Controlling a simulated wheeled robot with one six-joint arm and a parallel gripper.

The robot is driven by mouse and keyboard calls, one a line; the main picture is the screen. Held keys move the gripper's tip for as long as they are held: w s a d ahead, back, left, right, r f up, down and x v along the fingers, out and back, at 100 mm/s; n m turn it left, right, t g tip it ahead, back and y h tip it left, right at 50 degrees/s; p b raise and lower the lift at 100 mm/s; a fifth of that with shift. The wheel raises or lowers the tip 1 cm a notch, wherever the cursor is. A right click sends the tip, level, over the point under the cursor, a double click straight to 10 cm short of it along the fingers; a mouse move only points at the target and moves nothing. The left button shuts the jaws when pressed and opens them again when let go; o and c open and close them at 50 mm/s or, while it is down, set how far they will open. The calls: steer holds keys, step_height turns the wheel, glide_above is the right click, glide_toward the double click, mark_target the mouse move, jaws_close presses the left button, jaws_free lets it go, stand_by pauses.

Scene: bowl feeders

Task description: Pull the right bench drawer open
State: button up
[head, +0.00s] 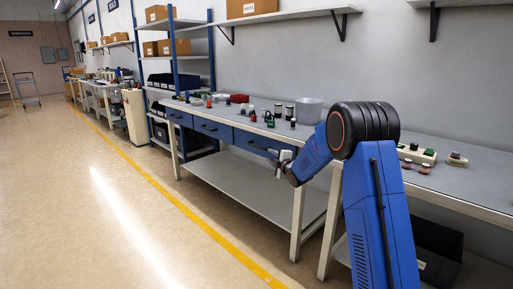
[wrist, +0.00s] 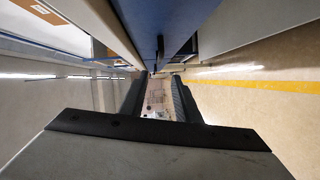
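The right bench drawer (head: 257,143) is a blue front under the grey bench top, nearest my arm in the head view. It looks flush with the bench; its right end is hidden by my arm. My gripper (head: 279,160) is in front of that drawer's lower right part. In the wrist view, my gripper (wrist: 158,100) has its two dark fingers apart with nothing seen between them. A blue drawer face (wrist: 158,18) runs along the top there, with a small dark handle part (wrist: 160,48) beyond the fingertips. I cannot tell whether they touch.
Two more blue drawers, the middle (head: 213,128) and left (head: 180,117), look shut. A lower shelf (head: 245,185) and bench legs stand below. The floor at left, with a yellow line (head: 180,208), is clear.

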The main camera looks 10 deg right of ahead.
steer(key=x, duration=1.7)
steer(key=shift+w+r, duration=0.1)
steer(key=shift+r, duration=0.05)
jaws_close()
